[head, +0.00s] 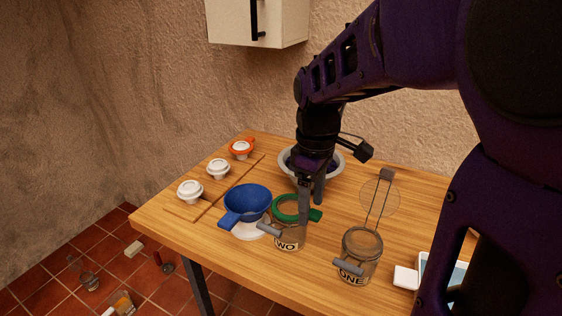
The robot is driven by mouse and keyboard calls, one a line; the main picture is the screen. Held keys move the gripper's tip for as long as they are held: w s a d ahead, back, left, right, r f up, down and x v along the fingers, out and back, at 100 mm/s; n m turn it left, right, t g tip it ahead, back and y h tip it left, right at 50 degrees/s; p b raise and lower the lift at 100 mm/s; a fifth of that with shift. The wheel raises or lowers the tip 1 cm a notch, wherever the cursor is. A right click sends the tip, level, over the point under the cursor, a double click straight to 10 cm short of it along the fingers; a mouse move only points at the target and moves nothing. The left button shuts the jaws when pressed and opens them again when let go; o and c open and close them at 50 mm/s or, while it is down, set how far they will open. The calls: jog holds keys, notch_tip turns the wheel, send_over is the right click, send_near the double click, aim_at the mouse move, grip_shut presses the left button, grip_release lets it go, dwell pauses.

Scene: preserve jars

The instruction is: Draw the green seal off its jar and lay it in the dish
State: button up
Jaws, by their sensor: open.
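The green seal (281,200) is a ring with a tab at its right. It sits at the mouth of the glass jar marked TWO (287,242), which stands upright. My gripper (311,198) points down over the right part of the seal, with its fingers apart. One finger covers part of the ring and jar, and I cannot tell whether it touches them. A pale grey round dish (339,168) stands behind my gripper, which partly hides it; its inside looks dark.
A blue funnel (248,203) stands close left of jar TWO, over a white round base (249,231). Jar ONE (361,253), with a raised wire-held lid (380,197), stands right. White stoppers (190,190) and an orange-ringed one (241,149) line a board at left.

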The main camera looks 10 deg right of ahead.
jog(key=shift+f, duration=0.2)
jog(key=shift+c, duration=0.2)
grip_shut()
dwell(0.4)
